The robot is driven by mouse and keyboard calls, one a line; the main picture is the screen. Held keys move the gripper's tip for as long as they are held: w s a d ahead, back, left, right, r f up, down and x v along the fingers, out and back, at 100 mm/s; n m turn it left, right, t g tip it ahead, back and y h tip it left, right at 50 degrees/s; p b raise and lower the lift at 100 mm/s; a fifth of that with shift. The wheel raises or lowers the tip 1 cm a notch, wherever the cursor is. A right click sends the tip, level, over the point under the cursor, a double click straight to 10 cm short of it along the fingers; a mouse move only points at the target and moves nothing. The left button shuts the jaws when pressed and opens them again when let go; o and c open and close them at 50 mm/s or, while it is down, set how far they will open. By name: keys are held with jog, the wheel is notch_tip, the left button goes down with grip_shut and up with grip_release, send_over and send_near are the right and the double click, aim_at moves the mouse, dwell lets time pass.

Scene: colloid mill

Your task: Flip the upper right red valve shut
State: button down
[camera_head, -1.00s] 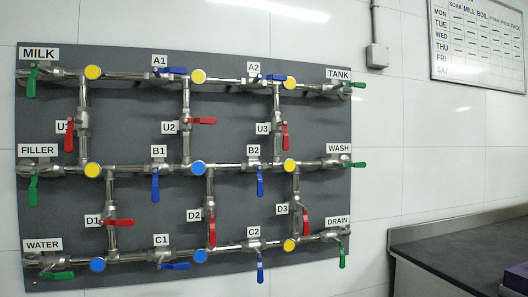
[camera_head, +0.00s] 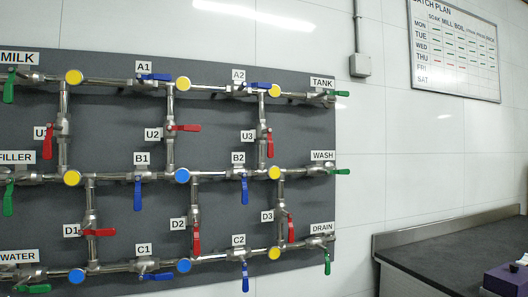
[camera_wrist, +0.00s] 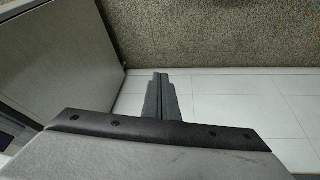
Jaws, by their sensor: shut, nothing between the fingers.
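The upper right red valve is U3, and its red handle (camera_head: 270,146) hangs straight down, roughly in line with its vertical pipe. The U3 label (camera_head: 247,136) is just left of it. The valve sits on the dark pipe panel (camera_head: 220,147) on the wall, in the upper row of red valves. My gripper (camera_wrist: 160,76) shows only in the wrist view, with its two dark fingers together and nothing between them. It is away from the valve, and the wrist view shows no part of the panel.
Other red handles are U2 (camera_head: 186,128), lying sideways, and D3 (camera_head: 291,229), hanging down. Blue handle A2 (camera_head: 257,85) is above U3, and blue B2 (camera_head: 244,190) is below. A dark counter (camera_head: 450,250) stands at right. Pale tiled floor (camera_wrist: 230,105) shows in the wrist view.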

jog(key=w+a+r+n+t+h, duration=0.25)
jog(key=w+a+r+n, duration=0.2)
jog(key=w+r, duration=0.85)
jog(key=w+a+r+n+t+h, duration=0.2)
jog(key=w+a+r+n+h, duration=0.3)
jog(key=w+r, duration=0.7)
jog(key=w+a+r+n+t, duration=0.1)
jog(key=a+r+t, duration=0.5)
jog(key=a+r, duration=1.7)
jog(key=a+n, duration=0.1)
jog(key=a, duration=0.3)
jog(key=shift+w+a, duration=0.15)
jog(key=shift+w, duration=0.05)
jog(key=shift+w+r+t, duration=0.1)
jog(key=shift+t, duration=0.15)
send_near(271, 150)
jog(key=w+a, duration=0.3)
jog(key=w, duration=0.1)
jog(key=shift+w+d+f, duration=0.1)
jog(key=shift+w+d, duration=0.25)
jog(key=shift+d, duration=0.3)
jog(key=shift+w+d+f, duration=0.1)
jog(key=shift+w+d, duration=0.2)
jog(key=shift+d, duration=0.4)
jog(key=shift+w+d+f, duration=0.1)
jog(key=shift+w+d, duration=0.25)
jog(key=shift+d, duration=0.3)
